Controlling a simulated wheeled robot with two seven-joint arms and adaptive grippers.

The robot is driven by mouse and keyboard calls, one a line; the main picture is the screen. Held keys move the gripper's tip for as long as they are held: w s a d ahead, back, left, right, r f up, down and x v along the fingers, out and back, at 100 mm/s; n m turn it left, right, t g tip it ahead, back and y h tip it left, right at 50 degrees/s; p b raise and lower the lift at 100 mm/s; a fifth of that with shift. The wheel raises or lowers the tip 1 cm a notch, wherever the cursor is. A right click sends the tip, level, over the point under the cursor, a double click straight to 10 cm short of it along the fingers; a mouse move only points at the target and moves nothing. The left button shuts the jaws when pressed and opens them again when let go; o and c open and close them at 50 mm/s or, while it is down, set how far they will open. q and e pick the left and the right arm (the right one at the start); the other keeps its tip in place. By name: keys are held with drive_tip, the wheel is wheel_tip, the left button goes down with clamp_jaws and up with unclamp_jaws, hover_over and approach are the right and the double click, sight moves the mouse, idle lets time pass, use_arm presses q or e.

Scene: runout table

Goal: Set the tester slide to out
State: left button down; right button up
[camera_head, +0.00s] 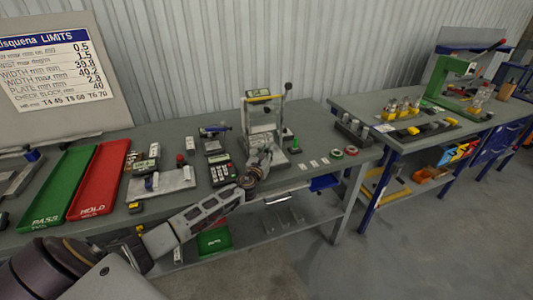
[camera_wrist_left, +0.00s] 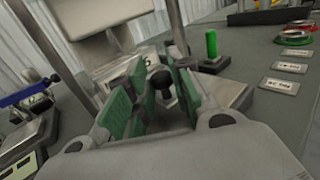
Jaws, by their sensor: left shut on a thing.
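The tester (camera_head: 280,130) is a grey frame with two uprights and a yellow-and-black part across its top; it stands near the middle of the front table. In the left wrist view its base plate (camera_wrist_left: 222,88) shows behind the fingers. My left gripper (camera_head: 262,158) is at the front of the tester. Its green-padded fingers (camera_wrist_left: 160,98) are closed around a black slide knob (camera_wrist_left: 161,80) low on the tester. The slide's travel and end positions are mostly hidden by the fingers. My right gripper is not in view.
A green PASS tray (camera_head: 58,185) and a red HOLD tray (camera_head: 101,180) lie to the left. A keypad device (camera_head: 222,170) sits just left of the gripper. A green peg (camera_wrist_left: 211,45) stands right of the tester, near flat labels (camera_wrist_left: 279,86) and tape rolls (camera_head: 337,154).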

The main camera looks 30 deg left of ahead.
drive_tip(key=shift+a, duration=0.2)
use_arm(q)
drive_tip(key=shift+s+d+p, duration=0.3)
drive_tip(key=shift+s+d, duration=0.15)
drive_tip(key=shift+d, duration=0.1)
drive_tip(key=s+d+p, duration=0.3)
drive_tip(key=s+d, duration=0.3)
drive_tip(key=d, duration=0.1)
drive_tip(key=shift+s+d+f, duration=0.15)
drive_tip(key=shift+s+d, duration=0.05)
drive_tip(key=shift+d, duration=0.1)
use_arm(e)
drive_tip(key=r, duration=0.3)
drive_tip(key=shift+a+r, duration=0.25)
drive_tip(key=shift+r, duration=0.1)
use_arm(q)
drive_tip(key=c, duration=1.4)
unclamp_jaws()
drive_tip(key=shift+s+d, duration=0.1)
drive_tip(key=shift+o, duration=0.7)
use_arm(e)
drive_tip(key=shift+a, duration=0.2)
